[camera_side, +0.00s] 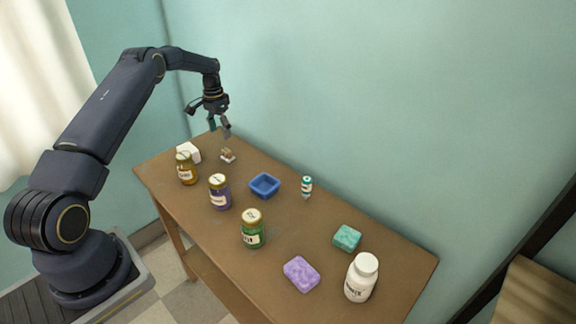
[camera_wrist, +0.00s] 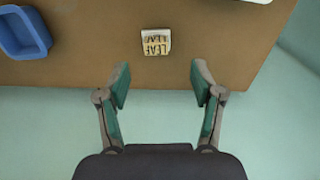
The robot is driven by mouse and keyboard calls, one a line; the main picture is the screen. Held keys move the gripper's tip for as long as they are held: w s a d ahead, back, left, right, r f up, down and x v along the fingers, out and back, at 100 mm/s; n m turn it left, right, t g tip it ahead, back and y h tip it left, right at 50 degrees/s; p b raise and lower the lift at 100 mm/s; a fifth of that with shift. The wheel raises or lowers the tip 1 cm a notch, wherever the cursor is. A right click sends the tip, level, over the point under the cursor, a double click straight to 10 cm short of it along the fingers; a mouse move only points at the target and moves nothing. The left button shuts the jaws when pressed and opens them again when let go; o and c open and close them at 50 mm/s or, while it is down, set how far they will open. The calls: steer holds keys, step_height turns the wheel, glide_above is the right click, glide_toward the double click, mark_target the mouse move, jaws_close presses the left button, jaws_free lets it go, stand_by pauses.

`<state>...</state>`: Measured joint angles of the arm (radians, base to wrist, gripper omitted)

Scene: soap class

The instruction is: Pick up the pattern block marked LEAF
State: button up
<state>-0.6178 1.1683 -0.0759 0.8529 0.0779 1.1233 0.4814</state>
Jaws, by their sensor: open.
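The pattern block marked LEAF (camera_side: 227,155) lies on the brown table near its far left end, below my gripper. In the wrist view the block (camera_wrist: 156,42) shows a pale face with dark LEAF lettering. My gripper (camera_side: 222,131) hangs above the table, close to the block and apart from it. In the wrist view its two fingers are spread wide with nothing between them (camera_wrist: 160,86), and the block lies beyond the fingertips, roughly centred between them.
Soaps and bottles stand farther right. A wall rises behind the table.

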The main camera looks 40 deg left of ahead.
mark_target(225, 151)
step_height(225, 151, down, 4)
steer(key=shift+w+d+f, duration=0.1)
steer(key=shift+d+f, duration=0.1)
steer(key=shift+f, duration=1.2)
steer(key=shift+w+d+f, duration=0.1)
steer(key=shift+d+f, duration=0.05)
steer(key=shift+f, duration=1.2)
steer(key=shift+c, duration=0.4)
steer(key=c, duration=1.1)
steer(key=shift+r, duration=0.1)
